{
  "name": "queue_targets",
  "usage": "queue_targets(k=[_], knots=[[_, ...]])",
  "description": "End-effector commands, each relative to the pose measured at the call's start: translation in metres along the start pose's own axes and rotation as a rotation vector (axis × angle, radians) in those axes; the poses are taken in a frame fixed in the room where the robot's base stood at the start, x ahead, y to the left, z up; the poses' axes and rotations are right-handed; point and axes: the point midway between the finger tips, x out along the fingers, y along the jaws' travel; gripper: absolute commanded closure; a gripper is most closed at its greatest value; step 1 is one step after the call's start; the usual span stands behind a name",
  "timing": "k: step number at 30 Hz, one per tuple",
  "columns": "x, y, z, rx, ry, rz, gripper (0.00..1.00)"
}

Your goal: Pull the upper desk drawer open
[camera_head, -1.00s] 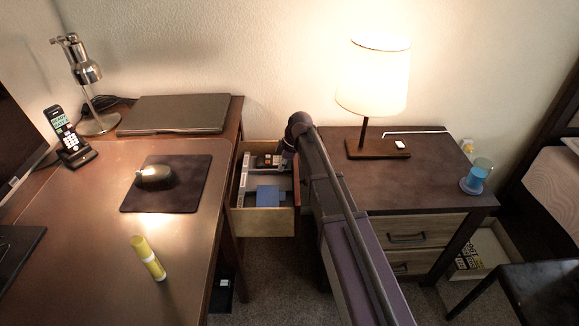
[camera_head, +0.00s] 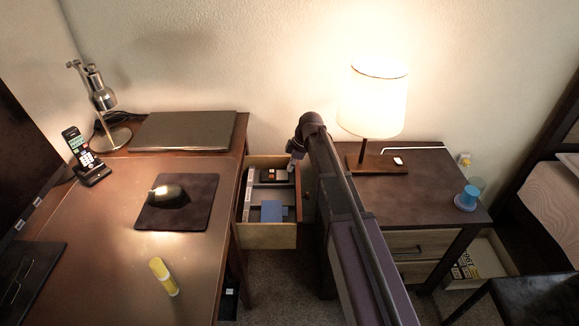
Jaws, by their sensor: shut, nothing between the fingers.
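The upper desk drawer (camera_head: 268,236) stands open on the right side of the desk (camera_head: 190,230). Its light wood wall faces me, and its front panel is on the right, beside my arm. Inside it lie a blue box (camera_head: 271,211), a dark item with small orange parts (camera_head: 273,175) and some grey and white items. My gripper (camera_head: 297,158) is at the drawer's far right corner, near its front panel. It is small and partly hidden by my arm, and I cannot tell whether it touches the drawer. It looks shut and empty.
A nightstand (camera_head: 440,207) with a lit lamp (camera_head: 372,105) and a blue cup (camera_head: 467,198) stands right of my arm. A dark chair (camera_head: 515,295) is at lower right. The desk holds a laptop (camera_head: 184,131), a mouse pad (camera_head: 150,213) and a yellow tube (camera_head: 164,277).

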Motion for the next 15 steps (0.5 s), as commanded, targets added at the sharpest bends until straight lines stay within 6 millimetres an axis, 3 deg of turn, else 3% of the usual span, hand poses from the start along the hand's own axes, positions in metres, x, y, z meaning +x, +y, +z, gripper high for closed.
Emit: queue_targets(k=[6, 15], knots=[[-0.0138, 0.0000, -0.0001, 0.000, 0.000, 0.000, 1.00], [-0.0157, 0.0002, 0.0011, 0.001, 0.000, 0.000, 1.00]])
